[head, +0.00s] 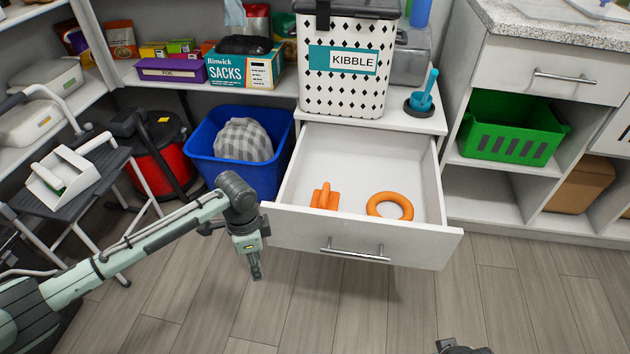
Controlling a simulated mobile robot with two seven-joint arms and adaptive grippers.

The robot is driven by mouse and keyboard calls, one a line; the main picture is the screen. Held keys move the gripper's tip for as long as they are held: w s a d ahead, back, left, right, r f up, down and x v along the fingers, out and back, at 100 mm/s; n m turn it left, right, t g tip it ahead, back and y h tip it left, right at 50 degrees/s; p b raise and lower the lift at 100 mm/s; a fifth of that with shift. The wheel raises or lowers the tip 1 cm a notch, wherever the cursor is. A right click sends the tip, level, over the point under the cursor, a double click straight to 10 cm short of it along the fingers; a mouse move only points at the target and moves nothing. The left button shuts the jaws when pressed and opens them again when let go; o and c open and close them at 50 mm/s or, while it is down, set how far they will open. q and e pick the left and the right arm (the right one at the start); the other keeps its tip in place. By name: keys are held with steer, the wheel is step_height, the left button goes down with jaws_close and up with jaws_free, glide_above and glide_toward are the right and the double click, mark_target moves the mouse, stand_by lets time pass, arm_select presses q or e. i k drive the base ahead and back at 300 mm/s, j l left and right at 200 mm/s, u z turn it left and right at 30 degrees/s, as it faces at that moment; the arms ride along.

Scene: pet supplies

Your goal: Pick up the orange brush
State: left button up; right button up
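An orange brush (324,197), small and with an upright part, lies in the open white drawer (350,160), left of the middle near the drawer front. An orange ring (390,206) lies to its right in the same drawer, apart from it. My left gripper (256,274) hangs pointing down outside the drawer, left of its front corner and apart from the brush. Its fingers overlap in the view, so I cannot tell if they are open. Only the top of my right gripper (462,347) shows at the bottom edge; its fingers are hidden.
The drawer front (360,241) with its handle juts out over the wood floor. A blue bin (205,145) with a checked cloth stands left of the drawer. A kibble container (340,90) stands above the drawer. A green basket (510,128) sits in the right shelf.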

mark_target(325, 199)
steer(key=i+j+z, duration=0.4)
steer(key=j, duration=0.2)
steer(key=i+j+z, duration=0.35)
steer(key=z, duration=0.3)
steer(key=l+u, duration=0.2)
steer(key=l, duration=0.2)
